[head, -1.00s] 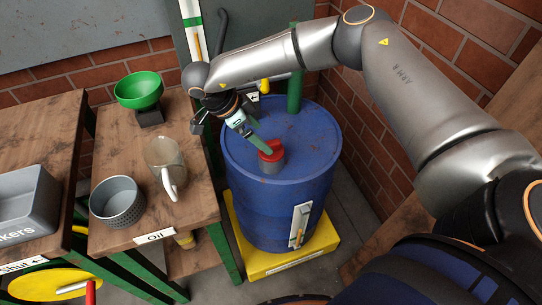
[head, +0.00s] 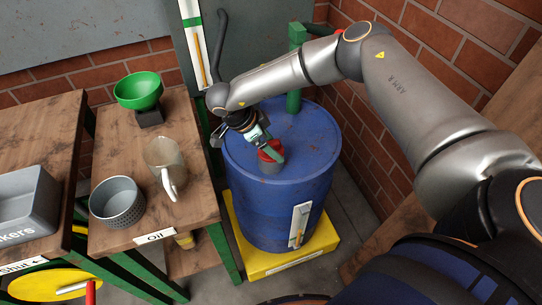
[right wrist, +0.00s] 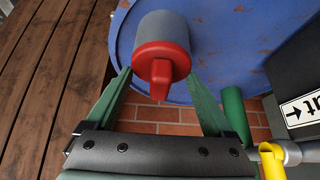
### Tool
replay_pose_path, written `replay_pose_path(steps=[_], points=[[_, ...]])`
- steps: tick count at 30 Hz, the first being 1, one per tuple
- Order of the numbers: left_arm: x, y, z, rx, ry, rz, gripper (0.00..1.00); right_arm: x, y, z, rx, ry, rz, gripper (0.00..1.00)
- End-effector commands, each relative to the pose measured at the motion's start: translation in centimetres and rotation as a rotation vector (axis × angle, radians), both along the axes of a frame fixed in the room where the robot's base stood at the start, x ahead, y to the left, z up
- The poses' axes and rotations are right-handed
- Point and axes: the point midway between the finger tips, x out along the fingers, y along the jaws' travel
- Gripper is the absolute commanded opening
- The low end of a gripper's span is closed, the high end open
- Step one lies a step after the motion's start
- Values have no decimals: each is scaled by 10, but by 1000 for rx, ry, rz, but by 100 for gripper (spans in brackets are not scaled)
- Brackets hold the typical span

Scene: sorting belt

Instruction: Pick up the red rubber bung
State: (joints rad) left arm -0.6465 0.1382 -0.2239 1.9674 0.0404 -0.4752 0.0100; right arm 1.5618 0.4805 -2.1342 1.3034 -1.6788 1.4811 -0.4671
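The red rubber bung (head: 270,147) sits on a short grey cylindrical neck (head: 268,168) on top of the blue drum (head: 265,205). In the right wrist view the bung (right wrist: 161,62) shows as a red disc with a raised grip. My right gripper (right wrist: 160,80) is open, with one green finger on each side of the bung and gaps visible. In the head view the right gripper (head: 268,154) is at the bung, and a finger partly covers it. My left gripper is not in view.
The drum stands on a yellow base (head: 262,262). To the left, a wooden bench (head: 125,215) holds a green funnel (head: 139,88), a clear jug (head: 160,155) and a grey perforated cup (head: 117,202). A green post (head: 295,85) and brick wall are behind the drum.

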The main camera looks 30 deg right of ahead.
Motion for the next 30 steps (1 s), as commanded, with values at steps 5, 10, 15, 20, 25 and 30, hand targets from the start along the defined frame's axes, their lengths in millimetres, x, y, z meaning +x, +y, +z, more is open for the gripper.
replay_pose_path(steps=[5,10,15,20,25,30], points=[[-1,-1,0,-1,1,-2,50,0,0,0,0,0,0,64],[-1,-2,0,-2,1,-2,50,0,0,0,0,0,0,45],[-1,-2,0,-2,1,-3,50,0,0,1,0,0,0,26],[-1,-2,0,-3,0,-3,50,0,0,1,0,0,0,8],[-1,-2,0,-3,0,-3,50,0,0,1,0,-1,0,0],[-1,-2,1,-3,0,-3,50,0,0,3,1,-2,0,0]])
